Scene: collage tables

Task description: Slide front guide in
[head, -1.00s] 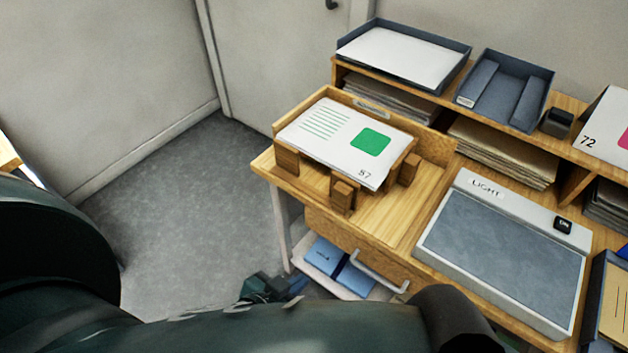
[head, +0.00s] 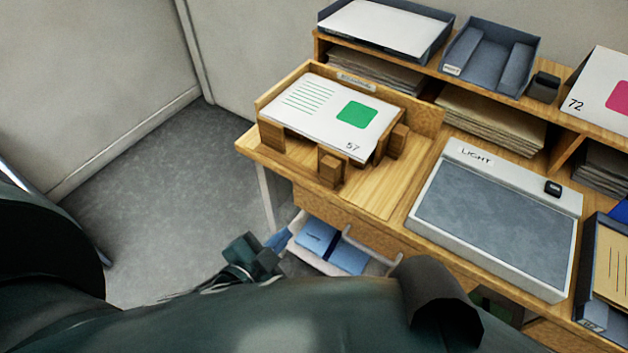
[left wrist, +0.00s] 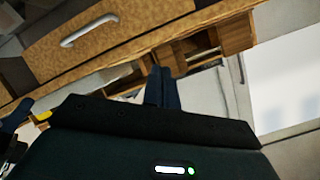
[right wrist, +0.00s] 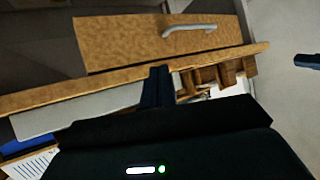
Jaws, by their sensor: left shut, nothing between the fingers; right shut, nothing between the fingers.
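The paper stack (head: 318,105), with a green square and the number 57, lies on wooden supports in the wooden jig (head: 425,123). The front guide (head: 331,166), a small wooden block, stands at the stack's near edge; I cannot tell whether they touch. Other wooden guides stand at the left (head: 271,137) and right (head: 397,141). My left gripper (head: 282,238) is shut and empty, below and left of the desk edge, away from the guide. Its shut fingers show in the left wrist view (left wrist: 160,86). My right gripper (right wrist: 157,86) is shut and empty in its wrist view, hidden in the head view.
A light table (head: 495,220) stands right of the jig. The board before the front guide is clear.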

